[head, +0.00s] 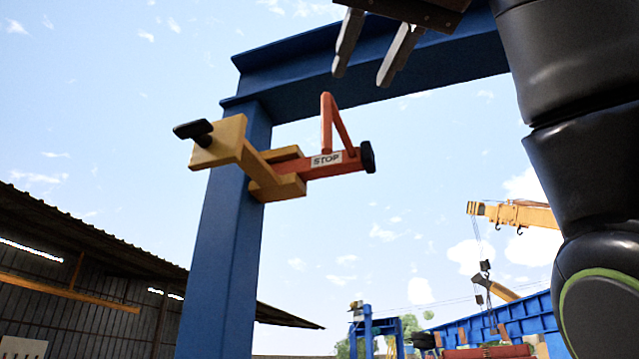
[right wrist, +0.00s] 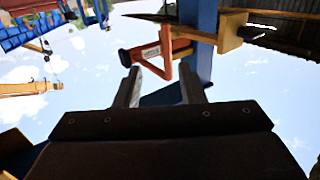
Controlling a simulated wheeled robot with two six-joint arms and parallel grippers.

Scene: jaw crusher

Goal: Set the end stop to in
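The end stop (head: 325,162) is an orange-red bar with a triangular handle on top, a "STOP" label and a black end cap. It sits in a yellow bracket (head: 232,148) on a blue post and sticks out to the right of the post. My right gripper (head: 362,78) is above and slightly right of the handle, fingers pointing down, apart and empty. In the right wrist view, upside down, the end stop (right wrist: 152,52) shows beyond the open fingers (right wrist: 160,88), with its handle between them in the picture. No contact is clear. My left gripper is not in view.
The blue post (head: 225,240) and the blue top beam (head: 400,65) stand close around the gripper. A black knob (head: 193,130) is on the bracket's left. A shed (head: 80,270), a yellow crane (head: 515,215) and blue machinery are farther back. Open air lies right of the end stop.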

